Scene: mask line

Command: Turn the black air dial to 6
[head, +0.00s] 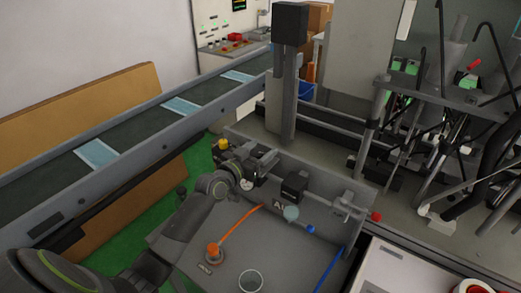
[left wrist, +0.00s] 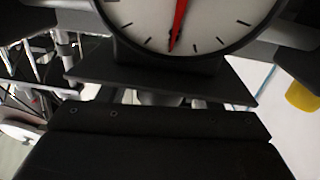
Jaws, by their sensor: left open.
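My left gripper (head: 262,163) is over the back left of the grey air panel (head: 226,238), its arm coming in from the lower left. It is open; its fingertips are small and partly hidden among dark fittings. A round white gauge (head: 246,184) sits right by it. In the left wrist view the gauge (left wrist: 202,22) fills the top, cut off, with a black rim and a red needle pointing down; no numbers are readable. I cannot tell which dark fitting is the black air dial. A black block (head: 293,184) stands right of the gripper. My right gripper is not in view.
A yellow cap (head: 222,143) is close behind the left wrist. An orange hose (head: 238,229) and a blue hose (head: 329,268) cross the panel. A conveyor (head: 135,130) with blue masks runs behind at left. Machine rods (head: 440,130) crowd the right.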

